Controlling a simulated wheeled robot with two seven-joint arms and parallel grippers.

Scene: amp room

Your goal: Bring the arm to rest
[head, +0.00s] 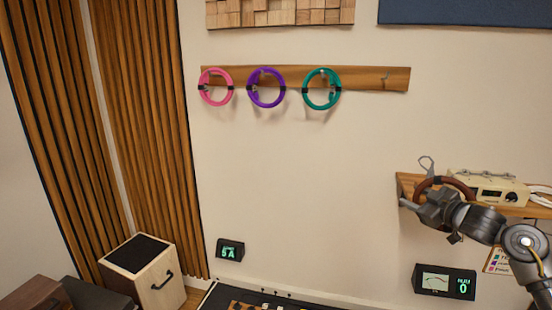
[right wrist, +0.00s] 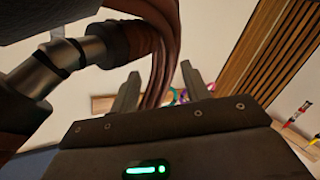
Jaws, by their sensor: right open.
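My right gripper (head: 418,205) is at the right of the head view, in front of the small wooden shelf (head: 405,184). A brown coiled cable (head: 428,182) shows just behind and above the gripper, at the shelf's left part. In the right wrist view the two fingers of the gripper (right wrist: 160,85) stand apart. The brown cable (right wrist: 166,22) runs down close to the camera and passes between or just beyond the fingers; I cannot tell which. My left gripper is in no view.
A wooden rail (head: 350,77) carries pink (head: 203,97), purple (head: 253,97) and teal (head: 309,93) cable coils; its right hook (head: 384,79) is bare. A cream device (head: 485,187) sits on the shelf. A meter (head: 445,282) is below. The wall between is clear.

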